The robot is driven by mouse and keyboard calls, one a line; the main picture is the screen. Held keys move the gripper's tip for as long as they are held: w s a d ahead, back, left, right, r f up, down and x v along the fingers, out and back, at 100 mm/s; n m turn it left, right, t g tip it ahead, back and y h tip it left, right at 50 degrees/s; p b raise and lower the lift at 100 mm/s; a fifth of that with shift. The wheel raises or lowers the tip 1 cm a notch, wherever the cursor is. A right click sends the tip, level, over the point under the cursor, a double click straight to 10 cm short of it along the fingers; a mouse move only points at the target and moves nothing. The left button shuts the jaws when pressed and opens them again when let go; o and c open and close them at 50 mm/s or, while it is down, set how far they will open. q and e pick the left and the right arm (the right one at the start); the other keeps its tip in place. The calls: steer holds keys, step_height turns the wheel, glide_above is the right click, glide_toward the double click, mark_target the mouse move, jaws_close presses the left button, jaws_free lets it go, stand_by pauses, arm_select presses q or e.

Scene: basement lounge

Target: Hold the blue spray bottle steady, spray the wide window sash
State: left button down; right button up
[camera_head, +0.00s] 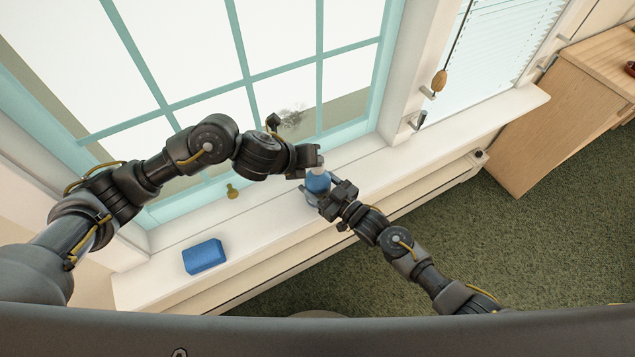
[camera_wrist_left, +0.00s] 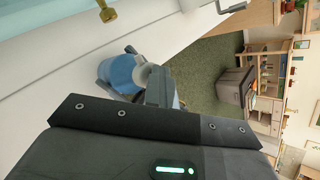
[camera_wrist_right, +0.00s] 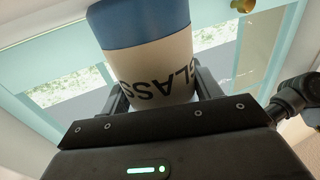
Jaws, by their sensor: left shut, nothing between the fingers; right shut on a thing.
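The blue spray bottle (camera_head: 317,182) stands over the white window sill. My right gripper (camera_head: 327,199) is shut around its body. In the right wrist view the bottle (camera_wrist_right: 150,70) fills the space between the fingers and its label reads "GLASS". My left gripper (camera_head: 311,163) is shut and empty at the top of the bottle, by its pale spray head; whether it touches cannot be told. In the left wrist view the bottle (camera_wrist_left: 122,74) lies just beyond the gripper. The wide window sash (camera_head: 165,108) has a teal frame and several panes, behind my left arm.
A blue block, perhaps a sponge (camera_head: 204,256), lies on the sill (camera_head: 272,222) at the left. A brass window handle (camera_head: 232,191) is at the sash bottom. A wooden cabinet (camera_head: 545,130) stands at the right. Green carpet (camera_head: 450,230) lies below the sill.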

arm_select(q)
steer(key=shift+s+a+f, duration=0.2)
steer(key=shift+f, duration=0.5)
steer(key=shift+a+f, duration=0.1)
steer(key=shift+f, duration=0.25)
steer(key=shift+r, duration=0.15)
stand_by(0.4)
steer(key=shift+w+r, duration=0.1)
steer(key=shift+r, duration=3.2)
